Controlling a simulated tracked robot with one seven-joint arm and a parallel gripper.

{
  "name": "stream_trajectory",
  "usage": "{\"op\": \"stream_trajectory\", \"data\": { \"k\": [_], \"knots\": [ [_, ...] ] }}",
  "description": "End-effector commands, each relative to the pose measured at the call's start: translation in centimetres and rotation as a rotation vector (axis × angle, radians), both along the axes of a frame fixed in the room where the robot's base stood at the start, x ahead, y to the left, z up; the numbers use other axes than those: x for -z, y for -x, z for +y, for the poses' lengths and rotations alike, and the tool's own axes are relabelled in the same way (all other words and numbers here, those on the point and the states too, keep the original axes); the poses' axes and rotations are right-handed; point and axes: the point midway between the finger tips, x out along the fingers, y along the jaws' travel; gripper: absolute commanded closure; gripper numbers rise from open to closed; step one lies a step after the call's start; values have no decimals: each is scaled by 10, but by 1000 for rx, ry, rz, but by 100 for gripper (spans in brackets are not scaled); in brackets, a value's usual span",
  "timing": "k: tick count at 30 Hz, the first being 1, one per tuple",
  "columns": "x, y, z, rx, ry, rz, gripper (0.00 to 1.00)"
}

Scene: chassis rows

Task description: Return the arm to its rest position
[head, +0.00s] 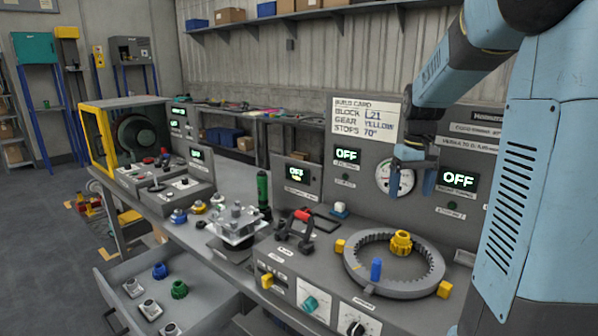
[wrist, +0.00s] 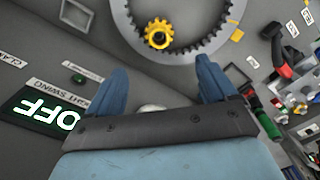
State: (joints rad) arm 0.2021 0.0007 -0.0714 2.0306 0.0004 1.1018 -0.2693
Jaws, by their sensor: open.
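My arm comes in from the right in the head view, its blue links bent down toward the bench's back panel. My gripper (head: 411,185) hangs in front of the round gauge (head: 396,175), above the bench. In the wrist view my gripper (wrist: 160,82) shows two blue fingers spread apart with nothing between them. The yellow gear (head: 401,242) sits inside the toothed ring (head: 360,279), apart from my fingers; it also shows in the wrist view (wrist: 158,33). A blue peg (head: 376,270) stands inside the ring near the gear.
A build card (head: 366,120) is on the back panel, near several displays reading OFF (head: 459,180). A red-handled clamp (head: 296,232), a metal block fixture (head: 237,226) and a green cylinder (head: 263,188) stand left of the ring. An open drawer (head: 200,300) with knobs juts out at front left.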

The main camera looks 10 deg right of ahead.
Motion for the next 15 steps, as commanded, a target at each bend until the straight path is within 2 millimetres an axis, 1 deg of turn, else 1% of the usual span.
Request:
{"op": "stream_trajectory", "data": {
  "k": [5, 9, 15],
  "knots": [
    [-19, 25, 22, -4, 8, -63, 15],
    [-33, 54, 43, -4, 16, -128, 15],
    [-47, 95, 71, -6, 19, -220, 15]
  ]
}}
